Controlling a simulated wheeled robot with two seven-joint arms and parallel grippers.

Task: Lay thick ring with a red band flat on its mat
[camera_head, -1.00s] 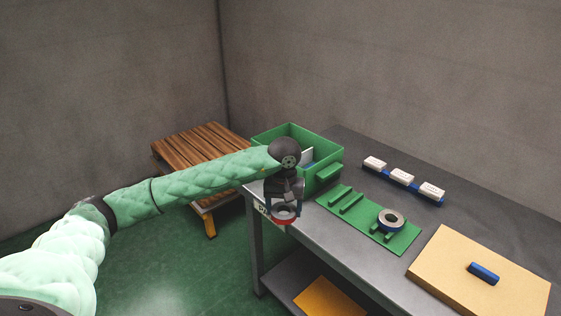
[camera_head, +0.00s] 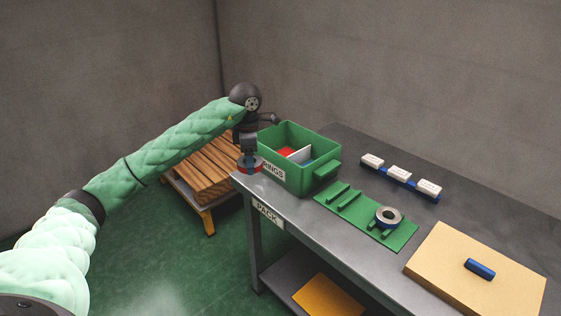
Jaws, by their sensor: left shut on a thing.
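My left gripper (camera_head: 249,159) is shut on the thick ring with a red band (camera_head: 258,169). It holds the ring at the left corner of the grey table, left of the green bin. Whether the ring is clear of the table edge is hard to tell. The green bin (camera_head: 310,185) carries a label ending in "INGS". Inside it a red patch (camera_head: 286,152), probably a mat, lies left of a white divider (camera_head: 300,155). A little blue shows right of the divider. The bin's front wall hides most of its floor. My right gripper is not in view.
A green board (camera_head: 352,214) with raised bars holds another grey ring (camera_head: 388,217) with a blue side. Several white labelled blocks (camera_head: 399,172) stand on a blue strip behind. A tan board (camera_head: 470,275) bears a blue block (camera_head: 480,269). A wooden pallet (camera_head: 203,172) stands left of the table.

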